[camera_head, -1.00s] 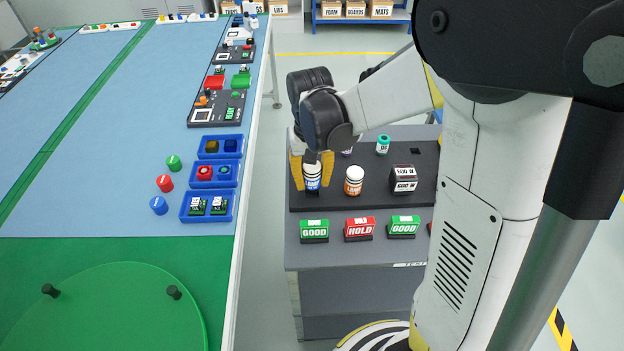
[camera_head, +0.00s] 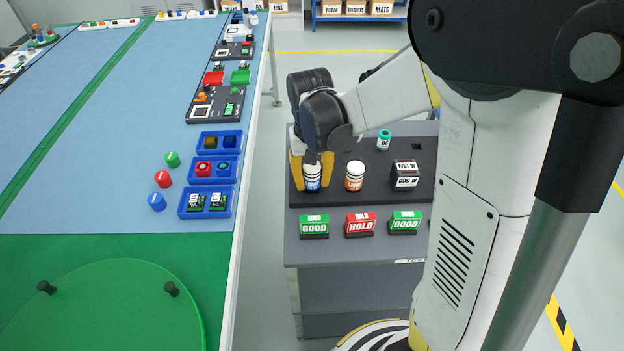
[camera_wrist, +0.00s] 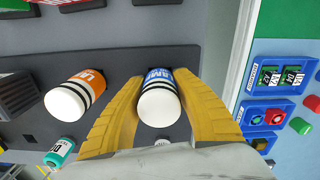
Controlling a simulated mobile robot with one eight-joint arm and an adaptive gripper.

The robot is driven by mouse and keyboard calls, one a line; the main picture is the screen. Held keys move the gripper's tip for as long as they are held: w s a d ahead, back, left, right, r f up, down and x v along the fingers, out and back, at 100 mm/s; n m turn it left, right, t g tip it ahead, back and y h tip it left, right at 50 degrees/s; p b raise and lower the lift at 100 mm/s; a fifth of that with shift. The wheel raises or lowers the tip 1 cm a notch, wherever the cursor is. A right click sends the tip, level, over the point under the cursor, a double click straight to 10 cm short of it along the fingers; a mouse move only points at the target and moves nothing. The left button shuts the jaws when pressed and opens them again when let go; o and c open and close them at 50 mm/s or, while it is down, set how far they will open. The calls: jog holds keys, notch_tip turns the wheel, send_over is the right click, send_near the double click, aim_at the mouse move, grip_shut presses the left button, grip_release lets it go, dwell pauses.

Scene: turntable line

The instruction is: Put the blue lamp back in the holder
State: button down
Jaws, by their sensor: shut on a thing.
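The blue lamp (camera_head: 312,181), a small bottle shape with a white cap and blue label, is upright between the yellow fingers of my gripper (camera_head: 312,172). In the wrist view the blue lamp (camera_wrist: 160,102) shows its white end and dark bands, with a finger of my gripper (camera_wrist: 160,115) on each side. The gripper is shut on it. The lamp is over the left part of the black holder board (camera_head: 332,199). Its lower end is partly hidden, and I cannot tell whether it is seated. An orange-labelled lamp (camera_head: 355,177) stands to its right on the board.
A black 600 W block (camera_head: 405,174) and a teal-capped bottle (camera_head: 384,140) are also on the board. Green GOOD and red HOLD signs (camera_head: 360,224) line the front of the grey cart (camera_head: 340,254). The conveyor table with blue trays (camera_head: 209,171) is to the left.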

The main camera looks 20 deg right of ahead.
jog(key=shift+f, duration=0.4)
jog(key=c, duration=1)
grip_release()
jog(key=shift+r, duration=0.1)
notch_tip(320, 180, up, 12)
jog(key=shift+w+f, duration=0.1)
jog(key=shift+s+r, duration=0.3)
jog(key=shift+s, duration=0.1)
jog(key=shift+s+r+n+t, duration=0.15)
jog(key=shift+s+n+t, duration=0.15)
jog(key=shift+s+t, duration=1.35)
jog(key=shift+s+r+n+t, duration=0.1)
jog(key=shift+s+n+t, duration=0.45)
jog(key=shift+s, duration=1.85)
jog(key=shift+s+r+n+t, duration=0.1)
jog(key=shift+s+r+t, duration=0.05)
jog(key=shift+s+t, duration=1.6)
